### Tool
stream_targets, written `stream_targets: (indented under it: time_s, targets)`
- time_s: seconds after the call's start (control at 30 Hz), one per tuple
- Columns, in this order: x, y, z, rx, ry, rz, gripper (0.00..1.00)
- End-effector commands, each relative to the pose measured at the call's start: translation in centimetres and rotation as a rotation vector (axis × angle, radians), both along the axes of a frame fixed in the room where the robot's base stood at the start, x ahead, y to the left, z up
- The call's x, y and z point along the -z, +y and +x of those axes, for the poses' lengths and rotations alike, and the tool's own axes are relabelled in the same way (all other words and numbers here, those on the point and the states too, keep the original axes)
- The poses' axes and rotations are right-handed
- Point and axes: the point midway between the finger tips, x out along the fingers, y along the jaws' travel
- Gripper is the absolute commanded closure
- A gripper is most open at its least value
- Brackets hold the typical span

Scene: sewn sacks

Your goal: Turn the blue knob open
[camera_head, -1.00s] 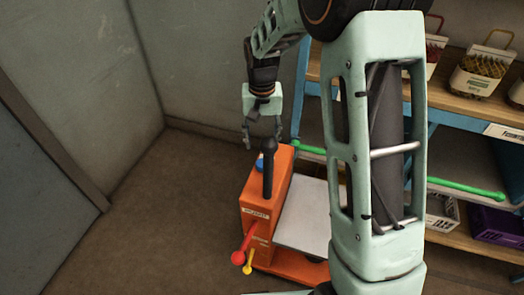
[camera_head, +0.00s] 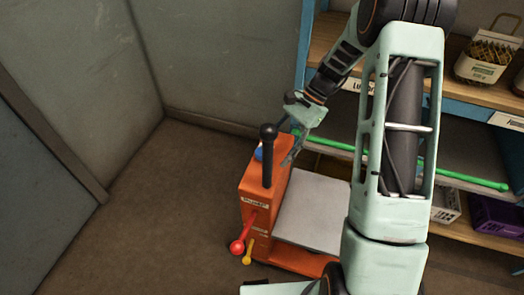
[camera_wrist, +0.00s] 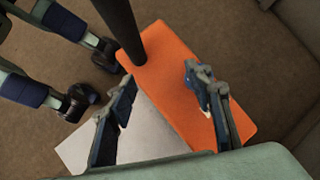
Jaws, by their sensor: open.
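The blue knob (camera_head: 259,153) is on the top of an orange machine (camera_head: 262,180), beside a tall black post (camera_head: 268,155). The post partly covers the knob in the head view. My gripper (camera_head: 289,150) is tilted just right of the machine's top, with its fingers pointing down and left. In the wrist view my gripper (camera_wrist: 160,78) is open, its fingers spread over the orange top (camera_wrist: 175,85) with nothing between them. I cannot make out the knob there; a finger may hide it. I cannot tell whether a finger touches the machine.
A red-ended lever (camera_head: 237,246) and a yellow one (camera_head: 247,259) stick out of the machine's front. A grey plate (camera_head: 312,212) lies to its right. Shelves with a green bar (camera_head: 465,180) and a purple crate (camera_head: 495,218) stand right. The floor left is clear.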

Motion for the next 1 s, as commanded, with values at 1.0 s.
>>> stream_targets:
  time_s: [1.0]
  targets:
    - [4.3, 2.9, 4.0, 0.664, 0.318, 0.499, 0.53]
